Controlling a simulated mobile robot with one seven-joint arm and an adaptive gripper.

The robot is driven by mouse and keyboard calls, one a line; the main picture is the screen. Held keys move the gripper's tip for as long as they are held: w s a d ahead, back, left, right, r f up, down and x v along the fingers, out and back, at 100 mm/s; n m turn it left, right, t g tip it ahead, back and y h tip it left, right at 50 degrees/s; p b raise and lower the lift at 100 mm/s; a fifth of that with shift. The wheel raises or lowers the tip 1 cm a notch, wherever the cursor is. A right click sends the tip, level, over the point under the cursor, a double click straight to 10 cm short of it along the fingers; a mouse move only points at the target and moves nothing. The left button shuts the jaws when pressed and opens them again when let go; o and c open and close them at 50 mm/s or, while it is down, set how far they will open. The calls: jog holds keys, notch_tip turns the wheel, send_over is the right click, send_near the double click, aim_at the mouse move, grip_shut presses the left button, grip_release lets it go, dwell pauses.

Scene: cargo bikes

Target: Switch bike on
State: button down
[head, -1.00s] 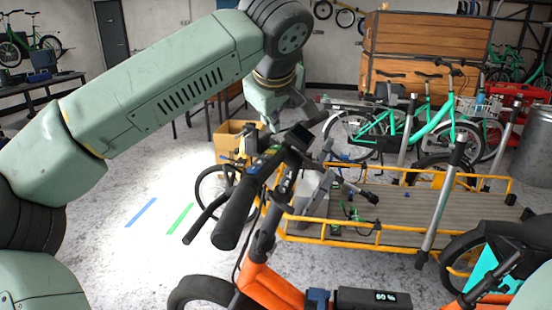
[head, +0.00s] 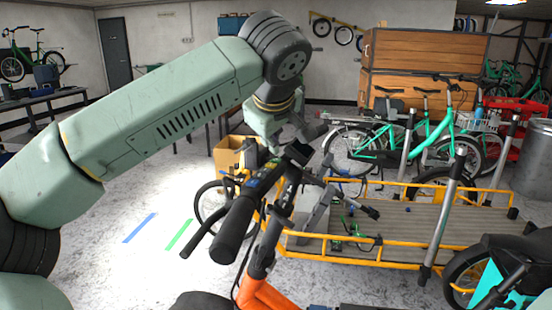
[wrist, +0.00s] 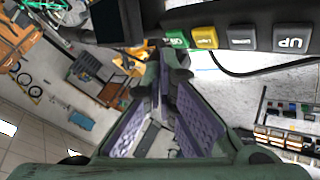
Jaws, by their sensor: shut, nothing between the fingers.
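The orange bike (head: 262,296) stands in front of me, its handlebar pointing toward me with a black grip (head: 236,232). In the wrist view its control pad carries a row of buttons: a green one (wrist: 176,39), a yellow one (wrist: 204,38), a black one (wrist: 241,38) and one marked UP (wrist: 291,38). A dark display (wrist: 118,20) sits left of them. My gripper (wrist: 166,58) is shut and empty, its tips close to the green button; contact cannot be told. In the head view my gripper hangs over the handlebar, its tips partly hidden among the bike's parts.
A yellow-railed cargo bed (head: 400,215) with metal posts stands behind the handlebar. Turquoise bikes (head: 425,140), a wooden crate (head: 420,50) and a cardboard box (head: 228,155) are farther back. Open floor lies to the left.

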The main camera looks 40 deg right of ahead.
aim_at(273, 159)
dwell(0.6)
jog(key=shift+f, duration=0.45)
jog(key=shift+f+b, duration=0.2)
jog(key=shift+b, duration=0.1)
dwell(0.3)
jog(key=shift+r+p, duration=0.65)
jog(key=shift+r, duration=0.05)
notch_tip(273, 159, up, 6)
jog(key=p, duration=0.5)
jog(key=shift+d, duration=0.15)
jog(key=shift+w, duration=0.1)
